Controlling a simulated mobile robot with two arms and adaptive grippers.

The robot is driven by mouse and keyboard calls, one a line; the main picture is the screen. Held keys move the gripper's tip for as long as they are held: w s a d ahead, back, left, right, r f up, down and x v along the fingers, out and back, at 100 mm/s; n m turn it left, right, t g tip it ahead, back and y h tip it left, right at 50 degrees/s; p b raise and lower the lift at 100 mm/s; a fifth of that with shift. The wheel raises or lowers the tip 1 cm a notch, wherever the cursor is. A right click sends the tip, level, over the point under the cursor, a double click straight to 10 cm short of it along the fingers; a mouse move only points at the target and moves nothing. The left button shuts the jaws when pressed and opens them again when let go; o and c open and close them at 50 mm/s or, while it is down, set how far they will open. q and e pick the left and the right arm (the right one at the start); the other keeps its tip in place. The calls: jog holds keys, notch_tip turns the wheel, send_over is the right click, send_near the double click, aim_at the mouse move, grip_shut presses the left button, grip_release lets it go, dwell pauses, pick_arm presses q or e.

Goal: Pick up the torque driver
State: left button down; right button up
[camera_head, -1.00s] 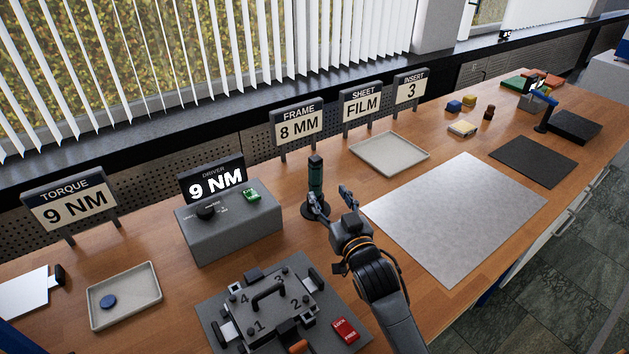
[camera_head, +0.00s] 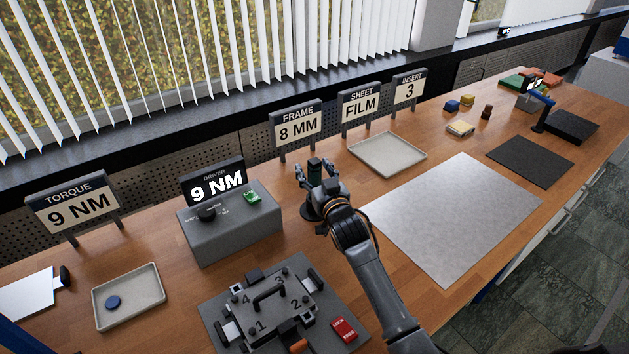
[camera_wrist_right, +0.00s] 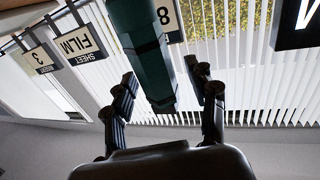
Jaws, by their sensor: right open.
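The torque driver (camera_head: 315,172) is a dark green and black upright tool on a round dark stand, right of the grey driver box. My right gripper (camera_head: 316,172) is open around or just in front of it and hides most of its lower part. In the right wrist view the driver's green body (camera_wrist_right: 145,55) hangs down from the top between the two open fingers of the gripper (camera_wrist_right: 160,90). I cannot tell whether a finger touches it. My left gripper is not in view.
The grey driver box (camera_head: 235,232) reading 9 NM stands left of the driver. The clamp fixture (camera_head: 225,300) with numbered corners is in front. Sign stands (camera_head: 296,125) rise behind. An empty tray (camera_head: 388,155) and a grey sheet (camera_head: 460,215) lie to the right.

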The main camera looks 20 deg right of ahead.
grip_shut()
jog(key=shift+r, duration=0.1)
jog(key=shift+r, duration=0.1)
